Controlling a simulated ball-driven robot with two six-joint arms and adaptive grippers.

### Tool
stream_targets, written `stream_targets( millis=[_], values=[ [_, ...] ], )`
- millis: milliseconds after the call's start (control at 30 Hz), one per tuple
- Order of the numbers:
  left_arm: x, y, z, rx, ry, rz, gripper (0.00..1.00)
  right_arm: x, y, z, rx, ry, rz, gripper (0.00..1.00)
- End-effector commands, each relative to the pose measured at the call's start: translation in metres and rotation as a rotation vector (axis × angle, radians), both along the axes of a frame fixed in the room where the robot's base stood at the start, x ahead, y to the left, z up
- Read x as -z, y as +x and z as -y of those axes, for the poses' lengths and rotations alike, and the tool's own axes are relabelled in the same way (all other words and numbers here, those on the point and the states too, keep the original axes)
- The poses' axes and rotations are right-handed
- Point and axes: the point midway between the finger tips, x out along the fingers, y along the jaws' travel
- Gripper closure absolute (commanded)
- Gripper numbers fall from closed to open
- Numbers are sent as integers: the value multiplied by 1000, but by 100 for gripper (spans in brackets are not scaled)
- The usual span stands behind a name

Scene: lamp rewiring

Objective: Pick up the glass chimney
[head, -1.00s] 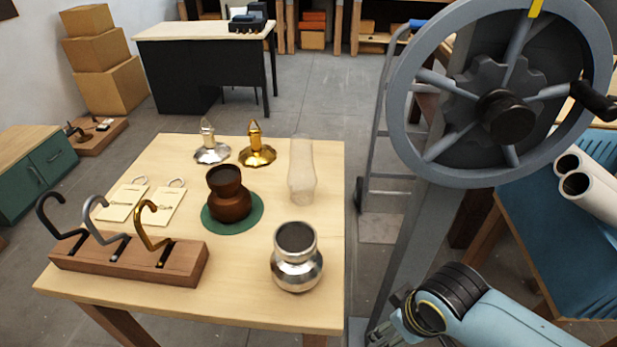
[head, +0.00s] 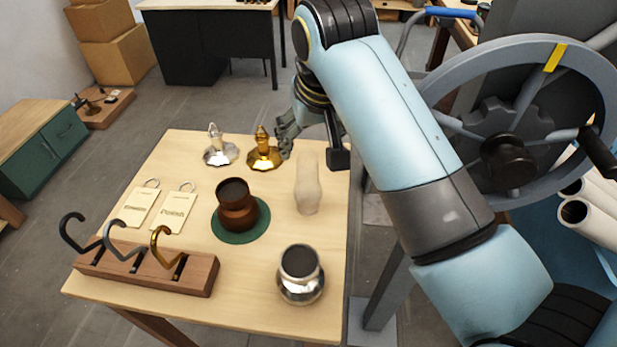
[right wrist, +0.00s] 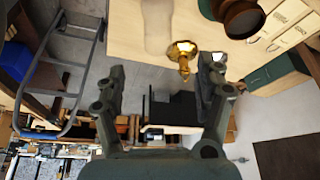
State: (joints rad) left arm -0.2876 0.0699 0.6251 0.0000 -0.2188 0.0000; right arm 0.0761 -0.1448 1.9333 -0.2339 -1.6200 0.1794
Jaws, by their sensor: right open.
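The glass chimney (head: 308,185) is a pale, frosted, see-through tube standing upright at the right side of the wooden table. In the right wrist view the chimney (right wrist: 158,25) shows faintly at the top edge, beyond the fingers. My right gripper (head: 287,140) is open and empty, above the table's far right part, close to the brass finial piece and up and left of the chimney in the head view. In the right wrist view the open fingers (right wrist: 160,88) have nothing between them that they touch. My left gripper is in no view.
On the table (head: 180,270) stand a brass piece (head: 265,157), a silver piece (head: 220,153), a brown pot (head: 236,203) on a green mat, a silver pot (head: 300,275), two tags and a hook rack (head: 150,270). A large handwheel (head: 480,90) stands right.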

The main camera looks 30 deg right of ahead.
Motion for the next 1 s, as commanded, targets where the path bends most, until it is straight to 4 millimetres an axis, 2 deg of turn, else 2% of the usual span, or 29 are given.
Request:
stream_targets(
  millis=[100,300,633,900,1000],
  values=[
    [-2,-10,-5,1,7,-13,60,19,7,3,0,-3,-3,29],
    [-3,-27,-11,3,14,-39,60,35,13,5,-1,-1,-1,29],
    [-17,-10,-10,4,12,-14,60,76,29,11,0,-1,-1,29],
    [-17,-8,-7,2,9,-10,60,81,31,12,0,0,1,29],
    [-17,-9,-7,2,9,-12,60,81,31,12,0,0,1,41]
  ],
)
